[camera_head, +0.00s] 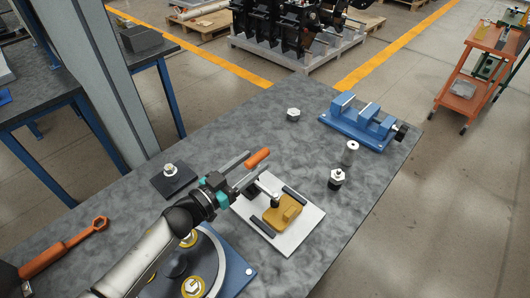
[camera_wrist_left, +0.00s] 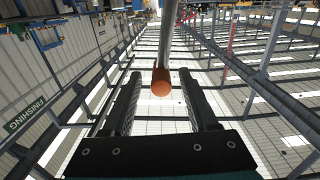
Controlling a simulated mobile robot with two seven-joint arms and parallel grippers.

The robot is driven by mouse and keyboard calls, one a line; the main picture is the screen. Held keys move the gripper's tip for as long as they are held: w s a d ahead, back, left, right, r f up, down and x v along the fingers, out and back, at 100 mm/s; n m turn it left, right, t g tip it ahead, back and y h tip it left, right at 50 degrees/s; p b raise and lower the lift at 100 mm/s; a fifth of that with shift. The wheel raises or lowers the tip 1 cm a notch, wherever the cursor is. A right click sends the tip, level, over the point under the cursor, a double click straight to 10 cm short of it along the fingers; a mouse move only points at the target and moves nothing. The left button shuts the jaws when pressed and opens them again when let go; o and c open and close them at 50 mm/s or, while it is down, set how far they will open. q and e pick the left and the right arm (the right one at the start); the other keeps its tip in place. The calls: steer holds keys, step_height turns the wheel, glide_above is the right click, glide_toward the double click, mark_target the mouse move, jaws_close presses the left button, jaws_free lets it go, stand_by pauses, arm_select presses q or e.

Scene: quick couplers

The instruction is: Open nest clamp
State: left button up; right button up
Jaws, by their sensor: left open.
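The nest clamp has an orange-ended handle (camera_head: 257,158) and sits on a white base plate (camera_head: 312,219). A yellow block (camera_head: 282,212) lies in the nest between dark rails, and the clamp's dark tip (camera_head: 275,201) appears to be over it. My left gripper (camera_head: 251,171) is open, with its fingers around the handle area. In the left wrist view, the orange handle end (camera_wrist_left: 161,83) shows between the two spread black fingers (camera_wrist_left: 165,95); I cannot tell whether it touches them. The gripper hides part of the clamp. My right gripper is not in view.
A blue vise (camera_head: 358,127) stands at the table's far right. A hex nut (camera_head: 293,115), a metal cylinder (camera_head: 350,153) and a dark fitting (camera_head: 336,179) stand nearby. A black pad with a fitting (camera_head: 172,180) and an orange wrench (camera_head: 65,248) are at left. A round fixture (camera_head: 213,268) is below my arm.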

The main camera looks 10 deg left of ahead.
mark_target(265, 153)
arm_select(q)
steer(key=x, duration=0.5)
steer(key=shift+w+d, duration=0.2)
steer(key=shift+w, duration=0.15)
jaws_close()
stand_by(1.2)
